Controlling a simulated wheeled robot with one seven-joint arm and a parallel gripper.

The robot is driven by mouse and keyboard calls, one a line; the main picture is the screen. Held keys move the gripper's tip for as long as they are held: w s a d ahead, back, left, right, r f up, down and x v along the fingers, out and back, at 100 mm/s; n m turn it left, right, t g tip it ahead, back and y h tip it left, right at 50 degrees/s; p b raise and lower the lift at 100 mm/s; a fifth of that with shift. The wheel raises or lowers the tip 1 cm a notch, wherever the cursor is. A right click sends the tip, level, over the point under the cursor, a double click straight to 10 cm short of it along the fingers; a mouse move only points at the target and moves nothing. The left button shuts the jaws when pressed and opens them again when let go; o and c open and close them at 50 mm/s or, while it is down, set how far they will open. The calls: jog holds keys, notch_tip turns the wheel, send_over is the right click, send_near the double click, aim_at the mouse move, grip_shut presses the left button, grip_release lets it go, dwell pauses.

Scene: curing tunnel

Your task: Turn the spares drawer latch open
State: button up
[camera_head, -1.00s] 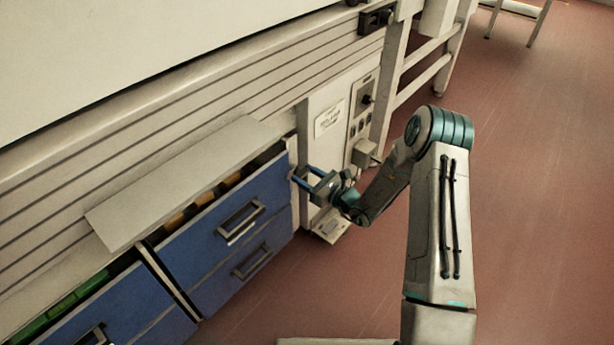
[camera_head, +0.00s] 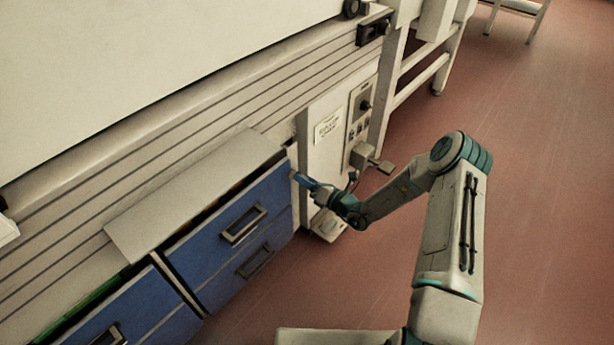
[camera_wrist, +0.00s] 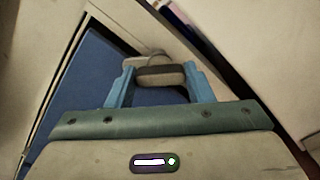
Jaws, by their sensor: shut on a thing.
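The blue spares drawer front (camera_head: 228,222) is at the lower left in the head view, with a metal handle (camera_head: 243,225). My gripper (camera_head: 302,180) is at its upper right edge, beside the pale cabinet post. In the wrist view my gripper (camera_wrist: 158,77) has its two blue fingers on either side of a small grey-brown rounded piece, which I take for the latch (camera_wrist: 160,74). The gripper is shut on it. In the head view the latch is hidden by the fingers, and its turn angle cannot be told. Blue drawer face (camera_wrist: 85,75) shows behind the left finger.
A grey ledge (camera_head: 195,195) overhangs the drawers. Another blue drawer (camera_head: 130,315) is at the lower left. A control panel (camera_head: 362,115) and a protruding box (camera_head: 365,158) stand right of my gripper. The red floor (camera_head: 540,180) on the right is clear.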

jog(key=shift+s+a+f+m+p, duration=0.1)
jog(key=shift+m+p, duration=0.8)
jog(key=shift+m, duration=1.35)
jog(key=shift+s+f+m+p, duration=0.1)
jog(key=shift+m+p, duration=0.8)
jog(key=shift+m, duration=1.35)
jog(key=o, duration=1)
jog(key=shift+r, duration=0.1)
jog(key=shift+w, duration=0.1)
jog(key=p+v, duration=0.2)
jog(key=v, duration=1.2)
